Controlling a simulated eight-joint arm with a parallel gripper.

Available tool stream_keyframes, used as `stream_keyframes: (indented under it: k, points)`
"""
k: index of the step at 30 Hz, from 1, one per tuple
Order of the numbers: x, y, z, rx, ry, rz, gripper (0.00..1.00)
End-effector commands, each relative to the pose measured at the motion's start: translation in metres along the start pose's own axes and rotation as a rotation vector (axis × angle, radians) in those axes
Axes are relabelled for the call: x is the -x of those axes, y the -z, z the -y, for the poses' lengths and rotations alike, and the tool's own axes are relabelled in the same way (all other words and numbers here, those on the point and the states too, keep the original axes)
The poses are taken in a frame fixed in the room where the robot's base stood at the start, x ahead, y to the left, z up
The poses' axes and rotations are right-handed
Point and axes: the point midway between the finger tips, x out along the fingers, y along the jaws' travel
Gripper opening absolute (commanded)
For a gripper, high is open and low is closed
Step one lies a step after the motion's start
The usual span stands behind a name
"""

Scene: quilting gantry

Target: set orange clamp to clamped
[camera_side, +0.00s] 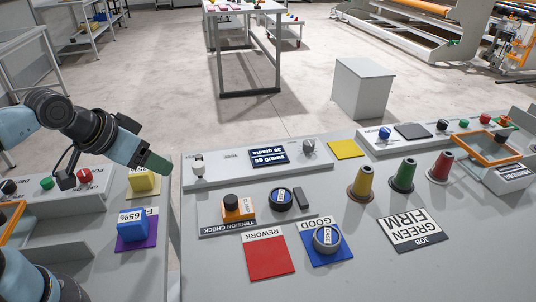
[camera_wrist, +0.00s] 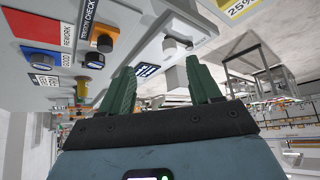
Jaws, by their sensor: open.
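The orange clamp (camera_side: 241,213) is a small orange block with a dark knob on top. In the wrist view the orange clamp (camera_wrist: 102,36) shows at the upper left, tilted, beyond my fingers. My gripper (camera_side: 158,164) is above the left part of the benches, up and to the left of the clamp in the side view, touching nothing. In the wrist view its green fingers (camera_wrist: 163,82) are spread apart with nothing between them.
A black round dial (camera_side: 281,199) stands right of the clamp. A blue block marked 65% (camera_side: 132,228) and a yellow block (camera_side: 143,181) stand to its left. In front lie a red REWORK card (camera_side: 269,257) and a blue GOOD card (camera_side: 312,256) bearing a round dial. Several thread cones stand right.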

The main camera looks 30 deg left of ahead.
Motion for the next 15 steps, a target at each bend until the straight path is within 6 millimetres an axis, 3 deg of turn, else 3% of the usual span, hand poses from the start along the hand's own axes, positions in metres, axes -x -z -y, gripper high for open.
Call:
stream_keyframes:
  k: [1,12,15]
  points:
    - [-0.001,0.000,0.001,-0.013,-0.002,0.006,0.55]
    - [-0.011,-0.008,0.001,-0.403,-0.124,0.118,0.00]
    - [-0.014,-0.011,0.000,-0.538,-0.182,0.136,0.00]
